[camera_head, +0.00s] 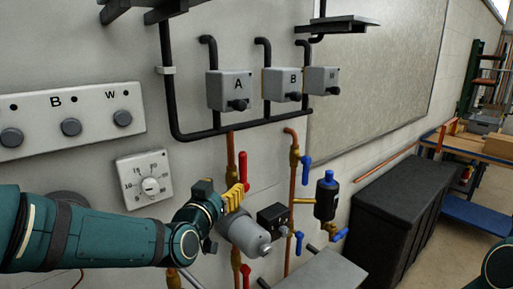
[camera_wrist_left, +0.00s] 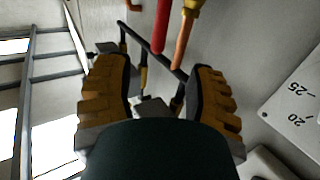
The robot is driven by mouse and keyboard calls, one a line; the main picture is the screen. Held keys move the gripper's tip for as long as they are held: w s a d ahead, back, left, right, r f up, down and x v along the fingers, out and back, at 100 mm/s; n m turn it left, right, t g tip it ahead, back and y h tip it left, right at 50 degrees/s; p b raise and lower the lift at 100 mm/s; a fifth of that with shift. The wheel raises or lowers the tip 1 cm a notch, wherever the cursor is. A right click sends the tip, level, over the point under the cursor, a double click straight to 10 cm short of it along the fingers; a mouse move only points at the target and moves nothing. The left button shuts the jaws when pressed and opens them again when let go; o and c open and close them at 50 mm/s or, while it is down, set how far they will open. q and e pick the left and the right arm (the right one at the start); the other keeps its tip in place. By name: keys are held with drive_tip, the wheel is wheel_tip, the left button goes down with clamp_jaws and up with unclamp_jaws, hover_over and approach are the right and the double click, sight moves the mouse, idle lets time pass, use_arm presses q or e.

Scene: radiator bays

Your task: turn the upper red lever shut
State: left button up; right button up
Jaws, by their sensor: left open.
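The upper red lever (camera_head: 243,167) stands upright beside the copper pipe on the wall in the head view. Its lower end is close to my left gripper (camera_head: 236,196). In the left wrist view the red lever (camera_wrist_left: 161,24) comes in from the top edge, its end near the gap between the two yellow-padded fingers of my left gripper (camera_wrist_left: 160,72). The fingers are spread, with nothing gripped between them. A brass fitting (camera_wrist_left: 193,6) on the pipe is beside the lever. A lower red lever (camera_head: 245,274) shows below. My right gripper is out of view.
A grey cylinder (camera_head: 245,234) and a black box (camera_head: 273,218) are just below and right of my left gripper. Blue levers (camera_head: 306,161) are on the pipe further right. A dial panel (camera_head: 145,180) is at left. A black chest (camera_head: 400,205) stands at right.

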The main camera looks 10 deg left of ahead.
sight(241, 161)
use_arm(q)
drive_tip(key=w, duration=0.4)
drive_tip(key=w+r+p, duration=0.1)
drive_tip(key=w, duration=0.4)
drive_tip(key=w+d, duration=0.1)
drive_tip(key=w, duration=0.3)
drive_tip(key=shift+w+r, duration=0.15)
drive_tip(key=shift+w, duration=0.25)
drive_tip(key=shift+o, duration=0.2)
clamp_jaws()
